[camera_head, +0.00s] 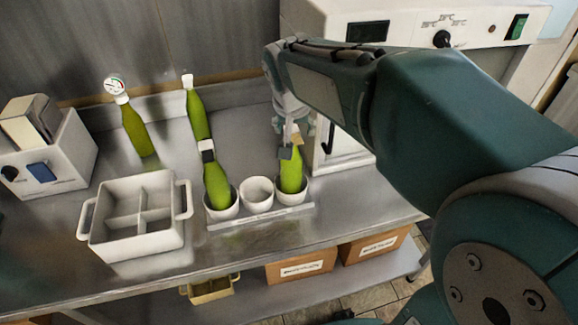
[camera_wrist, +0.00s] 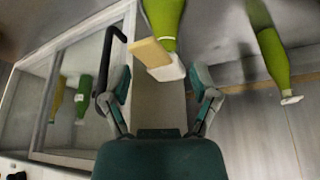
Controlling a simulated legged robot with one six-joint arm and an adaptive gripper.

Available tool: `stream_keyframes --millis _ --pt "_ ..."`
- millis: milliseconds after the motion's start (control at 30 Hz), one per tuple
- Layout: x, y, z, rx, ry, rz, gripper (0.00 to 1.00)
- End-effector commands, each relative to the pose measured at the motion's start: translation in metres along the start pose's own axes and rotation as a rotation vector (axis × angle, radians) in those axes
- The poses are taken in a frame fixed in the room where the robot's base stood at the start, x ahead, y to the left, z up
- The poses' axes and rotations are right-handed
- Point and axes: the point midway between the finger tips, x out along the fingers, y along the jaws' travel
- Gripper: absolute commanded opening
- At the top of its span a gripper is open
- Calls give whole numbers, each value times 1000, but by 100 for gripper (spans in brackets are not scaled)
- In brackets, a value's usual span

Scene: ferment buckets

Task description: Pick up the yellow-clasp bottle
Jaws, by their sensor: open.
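The yellow-clasp bottle (camera_head: 292,176) is green and stands in the right cup (camera_head: 291,198) of a three-cup holder. Its yellow clasp shows near the top in the head view and as a tan block (camera_wrist: 151,54) beside the white cap in the wrist view. My gripper (camera_head: 291,128) is at the bottle's top. In the wrist view my gripper (camera_wrist: 163,82) is open, with its fingers spread to either side of the bottle's top and apart from it. My arm's end hides part of the top in the head view.
A dark-clasp bottle (camera_head: 216,186) leans in the left cup; the middle cup (camera_head: 257,194) is empty. A white-capped bottle (camera_head: 197,115) and a gauge-topped bottle (camera_head: 136,130) stand behind. A divided white crate (camera_head: 140,246) is left. A white cabinet (camera_head: 345,150) stands close right of my gripper.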

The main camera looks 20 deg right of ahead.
Motion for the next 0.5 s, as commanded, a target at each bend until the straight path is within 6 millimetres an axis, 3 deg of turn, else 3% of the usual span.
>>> stream_keyframes --millis 233,500 --pt "38 -6 -1 -1 -3 2 77" --pt "46 -6 -2 -1 0 1 77"
